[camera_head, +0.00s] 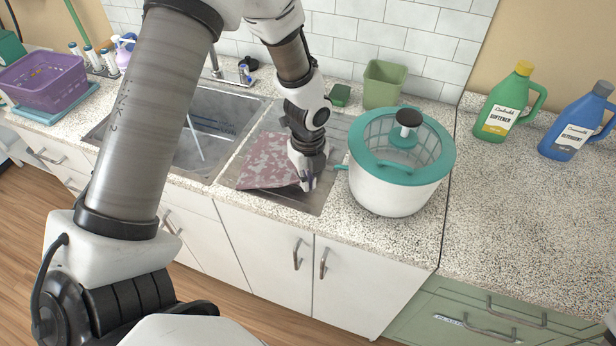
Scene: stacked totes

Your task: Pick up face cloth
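The face cloth (266,163) is a flat pink-grey patterned cloth lying on the drainboard (317,203) beside the sink. My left gripper (307,184) points down at the cloth's right edge, close to or touching it. The gripper's wrist hides part of the cloth's right side. The fingers are small and dark here, so I cannot tell whether they are open or shut, or whether cloth lies between them.
A white tub with a teal lid (388,191) stands close right of my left gripper. A green cup (383,84) is behind it. The sink (203,125) is left of the cloth. Green (507,105) and blue (577,127) bottles stand at right; the counter before them is clear.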

